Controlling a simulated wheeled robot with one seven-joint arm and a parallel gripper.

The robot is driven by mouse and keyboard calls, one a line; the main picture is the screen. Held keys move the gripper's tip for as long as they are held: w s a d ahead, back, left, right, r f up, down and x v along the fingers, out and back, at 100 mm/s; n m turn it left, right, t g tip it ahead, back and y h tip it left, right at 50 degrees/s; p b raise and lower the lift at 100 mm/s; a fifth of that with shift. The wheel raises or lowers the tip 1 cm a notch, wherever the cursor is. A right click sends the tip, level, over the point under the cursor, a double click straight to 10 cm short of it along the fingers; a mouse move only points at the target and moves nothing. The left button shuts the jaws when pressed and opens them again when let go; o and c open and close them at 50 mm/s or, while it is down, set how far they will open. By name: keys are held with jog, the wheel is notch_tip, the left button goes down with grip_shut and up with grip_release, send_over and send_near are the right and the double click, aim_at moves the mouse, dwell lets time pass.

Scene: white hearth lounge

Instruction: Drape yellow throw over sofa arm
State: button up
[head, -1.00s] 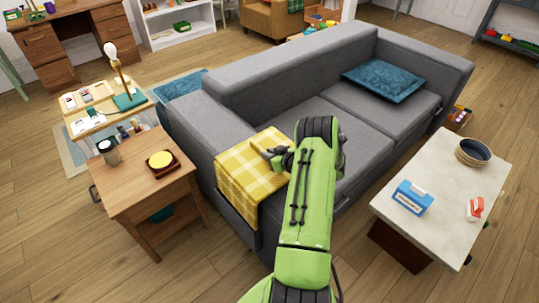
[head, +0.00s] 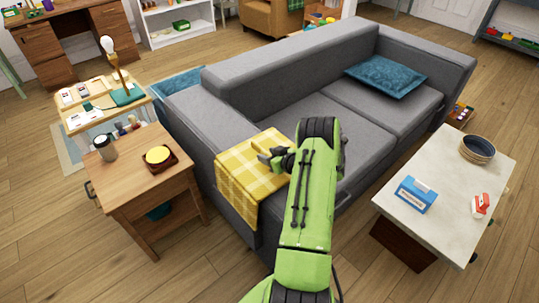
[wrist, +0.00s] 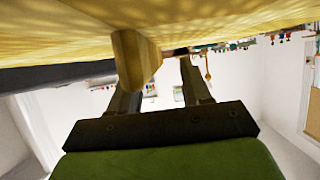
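The yellow checked throw (head: 243,176) lies over the near-left arm of the grey sofa (head: 190,115). It covers the top, and part hangs down the arm's outer front side. My gripper (head: 268,158) is at the throw's right edge, on the seat side, and points left. In the wrist view the fingers (wrist: 162,82) stand apart with a gap between them. The throw fills the top of that view, and a yellow flap (wrist: 135,60) of it overlaps the left finger. Whether the flap touches the finger I cannot tell.
A wooden side table (head: 130,185) with a jar (head: 105,148) and a yellow-topped item (head: 158,157) stands left of the sofa arm. A pale coffee table (head: 445,190) stands right. A blue cushion (head: 386,76) lies on the far seat. Floor shows between sofa and coffee table.

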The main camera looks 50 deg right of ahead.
jog(key=p+v, duration=0.3)
jog(key=v, duration=1.3)
notch_tip(320, 180, up, 8)
jog(key=p, duration=0.3)
jog(key=shift+w, duration=0.15)
jog(key=w+a+r+n+g+y+p, duration=0.2)
jog(key=w+a+r+g, duration=0.15)
jog(key=a+r, duration=0.55)
jog(key=w+a+r+n+g+y+p, duration=0.25)
jog(key=w+a+r, duration=0.2)
jog(key=a, duration=0.85)
jog(key=s+a+r+m+h+p, duration=0.1)
jog(key=s+a+r, duration=0.5)
jog(key=s, duration=0.2)
jog(key=s+a+r+m+g+h+p, duration=0.1)
jog(key=s+a+r+m+h, duration=0.1)
jog(key=s+a+r, duration=0.4)
jog(key=s, duration=0.3)
jog(key=shift+s+a+p, duration=0.2)
jog(key=shift+a+p, duration=0.1)
jog(key=shift+p, duration=0.1)
